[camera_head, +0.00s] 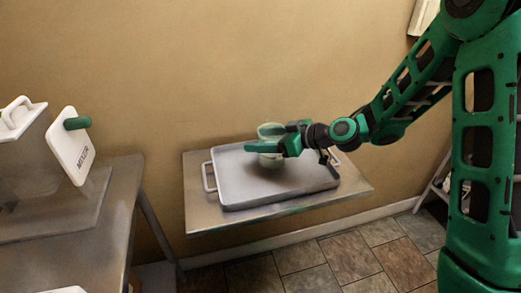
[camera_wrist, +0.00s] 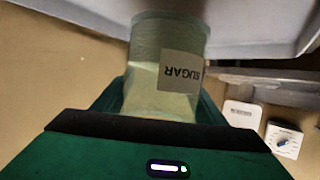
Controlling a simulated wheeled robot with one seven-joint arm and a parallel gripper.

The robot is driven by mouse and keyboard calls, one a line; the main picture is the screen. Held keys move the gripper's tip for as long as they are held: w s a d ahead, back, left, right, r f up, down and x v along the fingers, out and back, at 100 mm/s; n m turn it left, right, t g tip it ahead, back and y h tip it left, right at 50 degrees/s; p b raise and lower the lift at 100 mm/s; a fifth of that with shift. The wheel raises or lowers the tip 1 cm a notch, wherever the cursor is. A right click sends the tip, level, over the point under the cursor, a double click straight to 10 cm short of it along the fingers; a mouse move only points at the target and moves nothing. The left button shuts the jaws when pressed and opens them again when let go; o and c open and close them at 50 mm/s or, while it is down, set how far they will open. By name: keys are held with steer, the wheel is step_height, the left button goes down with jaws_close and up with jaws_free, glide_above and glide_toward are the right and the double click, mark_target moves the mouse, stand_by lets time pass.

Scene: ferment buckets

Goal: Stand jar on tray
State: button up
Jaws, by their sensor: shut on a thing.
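The jar (camera_head: 270,161), pale green and see-through with a white SUGAR label, is over the tray, appearing upright. My gripper (camera_head: 264,147) is shut on it around its upper part. The wrist view shows the jar (camera_wrist: 165,50) between the two green fingers, with its label facing the camera. The grey metal tray (camera_head: 226,196) has a raised rim and side handles and lies on a metal wall shelf. The tray appears otherwise empty. I cannot tell whether the jar's base touches the tray.
The metal shelf (camera_head: 199,222) sticks out from the tan wall. A metal table (camera_head: 110,215) at left bears a white MIXER panel (camera_head: 70,146) with a green knob and another white handled piece (camera_head: 22,118). A rack stands at far right. Tiled floor (camera_head: 350,262) is open below.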

steer(key=shift+f, duration=1.85)
steer(key=o, duration=1.6)
steer(key=shift+f, duration=0.1)
steer(key=v, duration=1.2)
